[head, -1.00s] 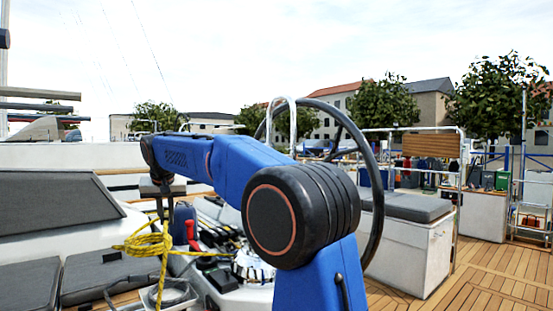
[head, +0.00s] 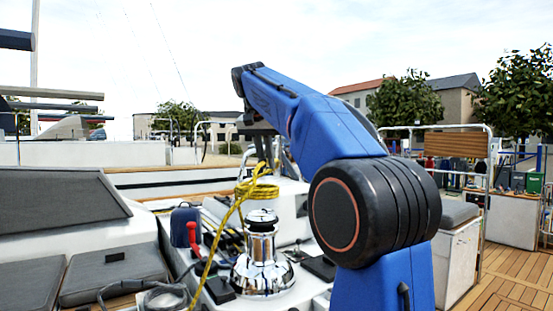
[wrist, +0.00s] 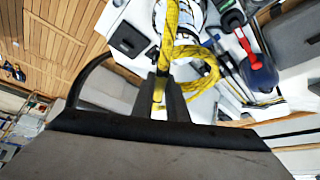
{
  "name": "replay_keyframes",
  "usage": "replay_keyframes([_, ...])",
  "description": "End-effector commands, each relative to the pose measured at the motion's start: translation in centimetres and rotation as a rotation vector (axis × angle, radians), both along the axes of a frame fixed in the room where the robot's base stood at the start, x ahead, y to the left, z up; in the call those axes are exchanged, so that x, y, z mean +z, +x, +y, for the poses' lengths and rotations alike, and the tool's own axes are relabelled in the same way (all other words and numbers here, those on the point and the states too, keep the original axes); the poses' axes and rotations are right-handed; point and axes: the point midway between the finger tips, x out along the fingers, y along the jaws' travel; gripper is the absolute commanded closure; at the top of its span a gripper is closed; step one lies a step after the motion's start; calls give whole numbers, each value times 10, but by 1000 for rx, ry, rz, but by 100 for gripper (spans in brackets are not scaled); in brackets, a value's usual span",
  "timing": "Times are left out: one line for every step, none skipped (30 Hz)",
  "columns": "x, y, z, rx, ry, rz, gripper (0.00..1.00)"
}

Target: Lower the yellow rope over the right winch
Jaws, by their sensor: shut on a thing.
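A shiny chrome winch (head: 262,265) with a black top stands on the white console in the head view. It is the only winch I can make out; in the wrist view it is partly hidden behind rope. My gripper (head: 263,152) is shut on the yellow rope (head: 258,191) above the winch. The rope's coil hangs just above the winch top, and a long tail slants down to the lower left, in front of the console. The wrist view shows the rope (wrist: 171,35) between the fingers (wrist: 163,100), with a loop beside them. I cannot tell whether rope touches the winch.
Dark small boxes lie on the white console around the winch. Grey cushions (head: 103,277) are at the left. A steering wheel is mostly hidden behind my arm. Wooden deck (head: 500,270) is open at the right.

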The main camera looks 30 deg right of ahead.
Motion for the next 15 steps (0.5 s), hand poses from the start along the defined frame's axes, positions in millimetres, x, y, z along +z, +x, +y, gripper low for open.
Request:
replay_keyframes([3,-3,-3,-10,0,-1,100])
replay_keyframes([4,-5,-4,-14,0,-1,100])
replay_keyframes([5,-6,-5,-19,0,-1,100])
replay_keyframes([4,-7,-5,-21,0,-2,100])
replay_keyframes([4,-7,-5,-22,0,-1,100])
replay_keyframes([2,-7,-5,-23,1,-1,100])
replay_keyframes([1,-7,-5,-23,1,-1,100])
replay_keyframes([-1,-8,-5,-23,1,-1,100])
replay_keyframes([-4,-8,-5,-24,0,0,100])
replay_keyframes([-7,-8,-5,-23,1,1,100])
replay_keyframes([-9,-7,-5,-23,0,0,100])
replay_keyframes([-13,-7,-5,-22,1,-1,100])
replay_keyframes([-16,-7,-5,-22,0,0,100])
replay_keyframes([-18,-7,-5,-22,1,1,100])
replay_keyframes([-21,-7,-5,-22,0,0,100])
